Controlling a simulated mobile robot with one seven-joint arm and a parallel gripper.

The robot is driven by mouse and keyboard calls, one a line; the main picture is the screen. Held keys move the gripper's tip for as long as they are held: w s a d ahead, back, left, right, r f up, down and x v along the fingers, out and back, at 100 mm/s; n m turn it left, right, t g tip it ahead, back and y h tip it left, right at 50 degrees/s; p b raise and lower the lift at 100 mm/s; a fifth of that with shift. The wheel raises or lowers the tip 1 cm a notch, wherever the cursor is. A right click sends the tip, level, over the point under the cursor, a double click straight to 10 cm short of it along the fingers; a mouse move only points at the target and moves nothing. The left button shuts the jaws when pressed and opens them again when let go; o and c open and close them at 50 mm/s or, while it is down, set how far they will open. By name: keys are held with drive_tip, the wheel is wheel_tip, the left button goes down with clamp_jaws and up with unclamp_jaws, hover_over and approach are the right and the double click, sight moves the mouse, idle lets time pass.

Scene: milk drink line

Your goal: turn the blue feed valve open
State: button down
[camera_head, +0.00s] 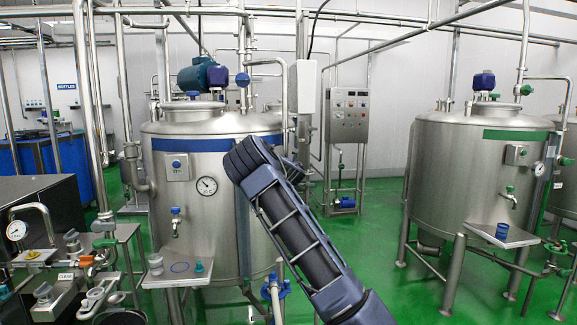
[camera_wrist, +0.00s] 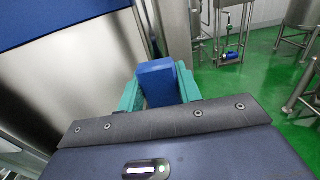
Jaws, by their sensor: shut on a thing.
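A blue block-shaped handle (camera_wrist: 158,82), which looks like the blue feed valve's, stands between the green fingers of my gripper (camera_wrist: 160,88) in the wrist view. The gripper is shut on it, with a finger on each side. The handle is beside a steel tank and close to a vertical pipe. The valve body and its turn angle cannot be told. In the head view my arm reaches to the right side of the blue-banded tank (camera_head: 205,225); my gripper and the held handle are hidden behind the arm there.
Another blue valve (camera_head: 275,287) sits low at the tank's right. A control cabinet (camera_head: 348,115) stands behind, with a blue pump (camera_head: 344,202) on the floor. A green-banded tank (camera_head: 480,170) is at the right. Green floor between the tanks is mostly clear.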

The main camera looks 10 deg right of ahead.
drive_tip(key=shift+a+f, duration=0.1)
drive_tip(key=shift+f, duration=0.15)
drive_tip(key=c, duration=1)
unclamp_jaws()
drive_tip(key=shift+o, duration=0.2)
drive_tip(key=shift+r, duration=0.1)
drive_tip(key=shift+s, duration=0.1)
drive_tip(key=s, duration=1)
drive_tip(key=shift+s, duration=0.3)
